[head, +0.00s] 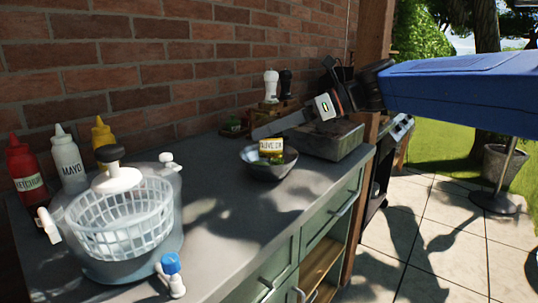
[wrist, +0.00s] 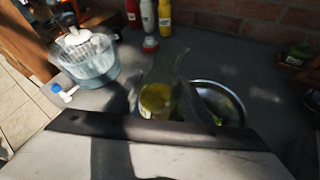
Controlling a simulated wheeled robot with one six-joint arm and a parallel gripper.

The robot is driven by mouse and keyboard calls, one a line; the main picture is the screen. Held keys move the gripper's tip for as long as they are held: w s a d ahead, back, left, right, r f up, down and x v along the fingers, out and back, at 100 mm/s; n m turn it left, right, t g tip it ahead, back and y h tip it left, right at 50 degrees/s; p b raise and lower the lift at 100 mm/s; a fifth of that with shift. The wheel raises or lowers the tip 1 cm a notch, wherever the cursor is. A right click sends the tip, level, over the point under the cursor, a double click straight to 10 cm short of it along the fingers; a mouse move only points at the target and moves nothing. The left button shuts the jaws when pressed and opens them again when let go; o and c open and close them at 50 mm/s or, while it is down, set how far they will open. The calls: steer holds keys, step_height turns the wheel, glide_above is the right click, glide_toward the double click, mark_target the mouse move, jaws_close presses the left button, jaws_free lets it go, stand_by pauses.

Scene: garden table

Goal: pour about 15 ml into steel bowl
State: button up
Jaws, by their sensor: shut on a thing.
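The steel bowl (head: 268,172) stands on the grey counter near its right end. It also shows in the wrist view (wrist: 236,101), right of centre. A small bottle of yellow-green oil (head: 271,148) with a cream label, seemingly olive oil, overlaps the bowl in the head view. In the wrist view the bottle (wrist: 157,97) is glassy and blurred, overlapping the bowl's left side. My gripper (head: 264,132) is shut on the bottle. I cannot tell the bottle's exact tilt or whether it touches the bowl. No stream of oil is visible.
A salad spinner (head: 120,220) and ketchup, mayo and mustard bottles (head: 68,165) stand at the left. White and black mills (head: 271,87) stand by the brick wall. A grey box-like block (head: 335,141) lies right of the bowl. The front-middle counter is clear.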

steer(key=shift+s+f+n+t, duration=0.2)
steer(key=shift+s+n+t, duration=0.25)
steer(key=shift+n, duration=0.25)
steer(key=shift+d+t, duration=0.1)
steer(key=shift+t, duration=0.15)
